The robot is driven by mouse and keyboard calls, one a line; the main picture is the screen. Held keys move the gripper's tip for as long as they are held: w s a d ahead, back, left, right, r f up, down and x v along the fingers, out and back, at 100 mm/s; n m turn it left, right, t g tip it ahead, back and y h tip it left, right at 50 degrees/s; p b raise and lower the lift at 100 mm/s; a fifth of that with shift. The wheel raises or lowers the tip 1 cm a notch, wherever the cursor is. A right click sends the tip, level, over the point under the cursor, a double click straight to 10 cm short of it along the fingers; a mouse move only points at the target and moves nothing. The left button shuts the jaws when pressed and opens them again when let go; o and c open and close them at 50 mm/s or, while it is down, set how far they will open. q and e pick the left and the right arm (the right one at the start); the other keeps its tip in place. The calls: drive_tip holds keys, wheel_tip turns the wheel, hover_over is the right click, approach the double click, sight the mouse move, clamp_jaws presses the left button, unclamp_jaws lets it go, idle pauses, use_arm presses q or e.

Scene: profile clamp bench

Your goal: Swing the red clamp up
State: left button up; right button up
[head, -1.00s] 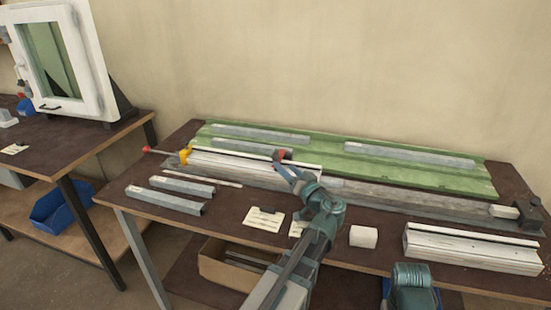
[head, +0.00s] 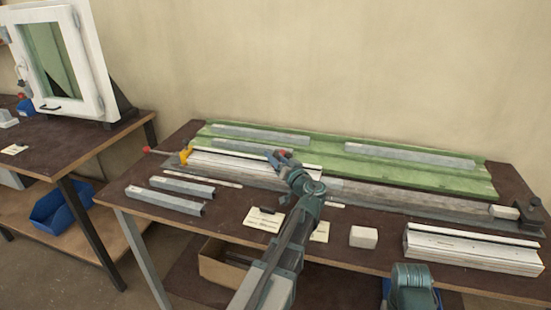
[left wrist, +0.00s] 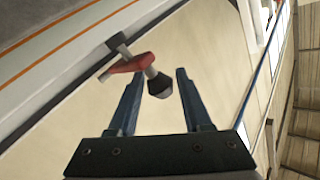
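The red clamp (left wrist: 128,64) shows in the left wrist view as a red arm with a grey cross-piece and a black knob. In the head view it is almost wholly hidden behind my left gripper (head: 280,157), at the white profile on the bench. In the left wrist view my left gripper (left wrist: 157,77) is open. Its two blue fingers stand apart, with the black knob between their tips as seen from the wrist; I see no contact. My right gripper is not in view.
A yellow clamp (head: 185,155) with a red-tipped handle is at the profile's left end. Grey bars lie on the green panel (head: 410,175) behind and at the front left. A white block (head: 363,237) and a white profile (head: 470,250) are at the front right.

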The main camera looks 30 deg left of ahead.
use_arm(q)
clamp_jaws()
idle(1.1)
